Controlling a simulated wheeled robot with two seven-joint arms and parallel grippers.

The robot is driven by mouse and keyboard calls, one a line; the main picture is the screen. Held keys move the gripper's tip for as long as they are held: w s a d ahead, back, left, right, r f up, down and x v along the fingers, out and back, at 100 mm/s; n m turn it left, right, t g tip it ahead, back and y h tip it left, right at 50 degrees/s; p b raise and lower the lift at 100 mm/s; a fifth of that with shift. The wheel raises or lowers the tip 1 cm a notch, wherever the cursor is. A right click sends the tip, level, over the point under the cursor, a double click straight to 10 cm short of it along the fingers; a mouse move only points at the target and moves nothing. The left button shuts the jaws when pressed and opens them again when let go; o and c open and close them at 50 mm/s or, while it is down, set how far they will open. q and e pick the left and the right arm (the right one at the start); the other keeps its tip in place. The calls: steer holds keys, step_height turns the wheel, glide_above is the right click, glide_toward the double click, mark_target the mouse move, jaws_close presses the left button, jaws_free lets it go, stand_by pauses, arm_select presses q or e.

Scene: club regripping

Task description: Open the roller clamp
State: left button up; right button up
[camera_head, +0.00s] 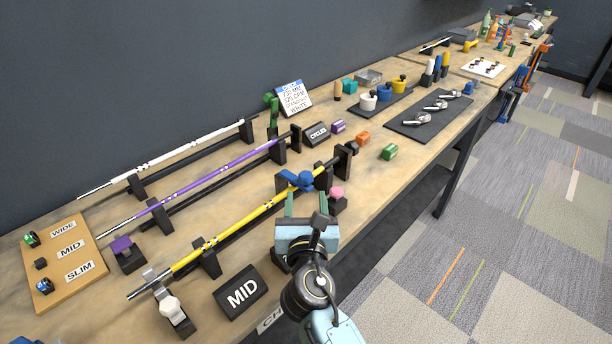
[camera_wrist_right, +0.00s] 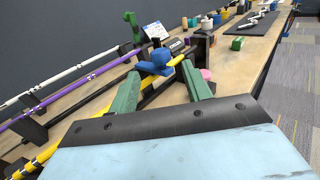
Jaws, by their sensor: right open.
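A blue clamp piece (camera_head: 297,180) with a raised lever sits on the yellow club shaft (camera_head: 240,221), near its dark upper end. I take it to be the roller clamp. My right gripper (camera_head: 305,197) is open just in front of it, its green fingers pointing toward it. In the right wrist view the blue clamp piece (camera_wrist_right: 155,62) shows just beyond and between the two fingertips (camera_wrist_right: 160,72). No contact can be made out. The yellow shaft (camera_wrist_right: 165,72) passes behind the fingers, and my gripper body hides part of it. My left gripper is not in view.
Purple (camera_head: 205,180) and white (camera_head: 170,158) shafts lie on black stands behind. A MID sign (camera_head: 240,292), a light clamp fixture (camera_head: 172,310) and a pink knob (camera_head: 337,193) are close by. A dark tray (camera_head: 410,126) lies farther right. The bench's front edge runs beside my right arm.

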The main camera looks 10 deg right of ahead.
mark_target(306, 181)
steer(key=w, duration=0.2)
steer(key=w+d, duration=0.1)
steer(key=w, duration=0.5)
steer(key=shift+d+b, duration=0.3)
jaws_close()
